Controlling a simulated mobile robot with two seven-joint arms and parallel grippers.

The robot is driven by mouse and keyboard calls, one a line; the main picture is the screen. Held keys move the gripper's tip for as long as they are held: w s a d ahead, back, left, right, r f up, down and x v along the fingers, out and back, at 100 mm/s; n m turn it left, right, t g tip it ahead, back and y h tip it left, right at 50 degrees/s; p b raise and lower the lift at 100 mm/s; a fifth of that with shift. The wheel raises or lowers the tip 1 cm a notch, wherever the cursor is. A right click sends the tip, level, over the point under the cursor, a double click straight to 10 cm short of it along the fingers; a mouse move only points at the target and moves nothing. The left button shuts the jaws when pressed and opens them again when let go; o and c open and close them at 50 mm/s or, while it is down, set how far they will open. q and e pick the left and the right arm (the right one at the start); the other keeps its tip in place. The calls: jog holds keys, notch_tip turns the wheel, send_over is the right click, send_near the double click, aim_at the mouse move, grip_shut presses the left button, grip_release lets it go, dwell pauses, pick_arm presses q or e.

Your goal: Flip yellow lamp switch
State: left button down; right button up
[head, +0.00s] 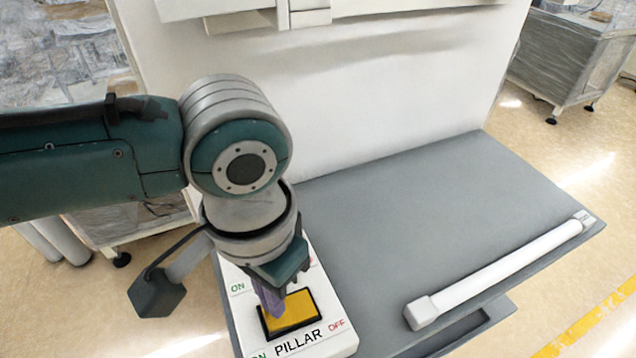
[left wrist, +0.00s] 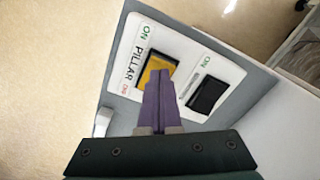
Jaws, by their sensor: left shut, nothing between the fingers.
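The yellow switch (head: 289,313) is a rocker in a black frame on a white panel marked PILLAR, with green ON at its left and red OFF at its right. It also shows in the left wrist view (left wrist: 156,70). My left gripper (head: 272,306) is shut and empty, with its purple fingers pointing down at the yellow switch. In the left wrist view the fingertips (left wrist: 158,76) overlap the lower part of the switch; I cannot tell whether they touch it. My right gripper is in neither view.
The panel lies on a grey table (head: 420,215). A white bar (head: 500,272) lies along the table's front right edge. A white wall (head: 330,110) stands behind. The middle of the table is clear.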

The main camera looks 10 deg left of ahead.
pick_arm(q)
jog(key=shift+f+b, duration=0.45)
jog(key=shift+f, duration=0.3)
jog(key=shift+r, duration=0.1)
notch_tip(320, 180, up, 7)
jog(key=p, duration=0.8)
dwell(0.4)
